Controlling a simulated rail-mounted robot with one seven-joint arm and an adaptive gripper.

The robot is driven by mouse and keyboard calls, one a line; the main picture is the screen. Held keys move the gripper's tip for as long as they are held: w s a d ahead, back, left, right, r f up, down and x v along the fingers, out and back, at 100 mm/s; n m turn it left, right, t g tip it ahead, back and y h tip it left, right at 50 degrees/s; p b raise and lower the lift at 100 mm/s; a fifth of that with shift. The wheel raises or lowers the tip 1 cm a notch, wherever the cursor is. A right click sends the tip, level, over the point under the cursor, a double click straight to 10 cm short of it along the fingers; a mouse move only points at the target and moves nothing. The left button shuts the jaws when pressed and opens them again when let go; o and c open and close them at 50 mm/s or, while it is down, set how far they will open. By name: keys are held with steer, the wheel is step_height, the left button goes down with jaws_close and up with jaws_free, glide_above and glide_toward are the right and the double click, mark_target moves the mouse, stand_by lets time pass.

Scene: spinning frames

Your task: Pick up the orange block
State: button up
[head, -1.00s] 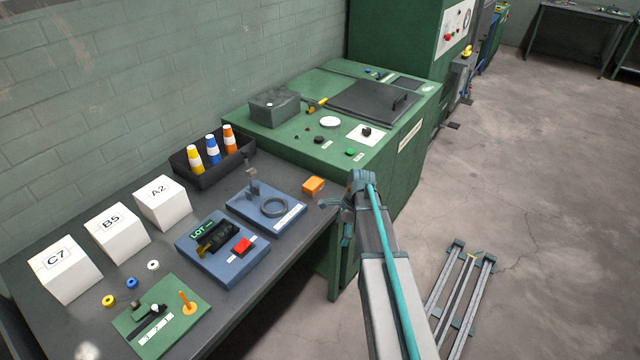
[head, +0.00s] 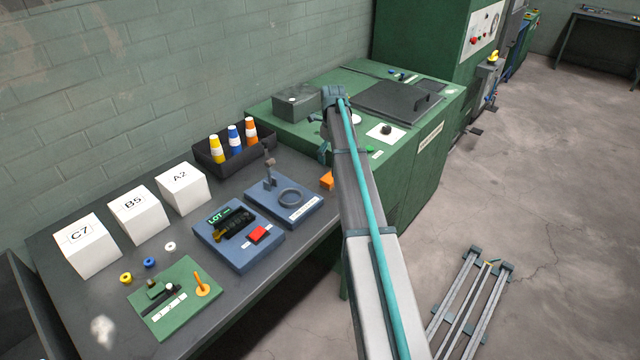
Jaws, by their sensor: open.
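The orange block (head: 326,180) sits on the dark workbench (head: 224,192) near its right end, by the green machine. My arm covers the block's right side. My gripper (head: 321,136) is beyond the block in the picture, in front of the green machine and mostly hidden by my own arm. Its small fingers show at the arm's left side, apart from the block. It is open, and nothing shows between the fingers.
A blue plate with a grey ring (head: 290,198) lies left of the block. A black tray (head: 205,162) holds yellow, blue and orange bobbins. White boxes (head: 183,190), a LOT device (head: 222,245) and a green board (head: 158,318) fill the bench. The green machine (head: 425,160) stands behind.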

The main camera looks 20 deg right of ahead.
steer(key=p, duration=0.1)
glide_above(331, 177)
step_height(331, 177, down, 5)
steer(key=shift+f+p, duration=1.25)
steer(key=shift+f, duration=1.4)
steer(key=c, duration=1.1)
steer(key=shift+c, duration=0.2)
steer(key=shift+r, duration=0.1)
steer(key=shift+r+b, duration=0.7)
steer(key=shift+r, duration=0.05)
steer(key=s+a+r+b, duration=0.3)
steer(key=s+r+b, duration=0.1)
steer(key=s+r, duration=0.7)
steer(key=shift+s+a+r+b, duration=0.15)
steer(key=shift+s+a+b, duration=0.25)
steer(key=shift+s, duration=0.8)
